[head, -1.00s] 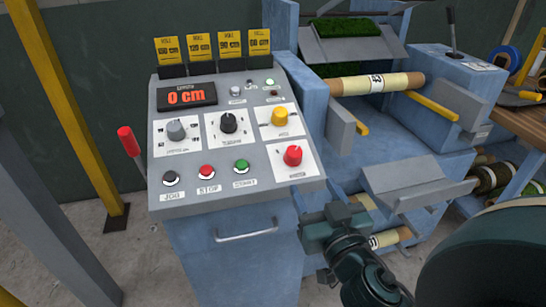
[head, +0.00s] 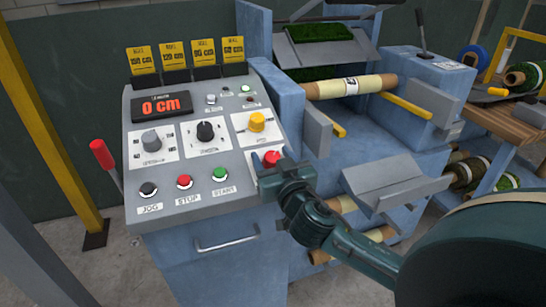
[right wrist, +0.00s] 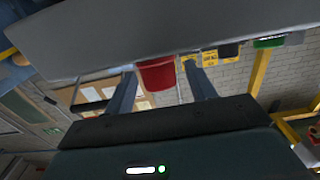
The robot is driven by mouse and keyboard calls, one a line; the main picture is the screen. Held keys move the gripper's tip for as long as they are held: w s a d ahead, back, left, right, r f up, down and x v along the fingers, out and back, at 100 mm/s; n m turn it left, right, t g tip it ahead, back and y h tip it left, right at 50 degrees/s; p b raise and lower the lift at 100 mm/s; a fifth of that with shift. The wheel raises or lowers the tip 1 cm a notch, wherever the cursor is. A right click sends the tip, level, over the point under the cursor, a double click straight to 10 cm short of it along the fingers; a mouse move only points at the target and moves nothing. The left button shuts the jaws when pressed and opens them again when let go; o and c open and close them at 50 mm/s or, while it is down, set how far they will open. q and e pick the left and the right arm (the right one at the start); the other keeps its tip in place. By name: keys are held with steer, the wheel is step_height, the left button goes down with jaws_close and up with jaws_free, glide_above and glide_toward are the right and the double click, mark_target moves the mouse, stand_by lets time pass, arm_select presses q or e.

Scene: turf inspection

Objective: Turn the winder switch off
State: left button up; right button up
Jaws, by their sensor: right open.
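The blue-grey control console (head: 205,203) stands at the left in the head view. A red rotary knob (head: 271,157) sits at the lower right of its sloped panel; its label cannot be read, and its lower part is hidden by my gripper. My right gripper (head: 276,174) is at this knob. In the right wrist view, the red knob (right wrist: 157,74) shows between the two fingers of my open right gripper (right wrist: 161,88). I cannot tell whether the fingers touch it. My left gripper is not in view.
A yellow knob (head: 257,122), a black knob (head: 206,132) and a grey knob (head: 151,141) are close by on the panel. Below are the black jog, red stop (head: 184,182) and green start (head: 220,174) buttons. The display (head: 161,106) reads 0 cm. A grey tray (head: 392,186) juts out at right.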

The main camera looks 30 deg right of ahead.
steer(key=c, duration=1)
steer(key=shift+o, duration=0.2)
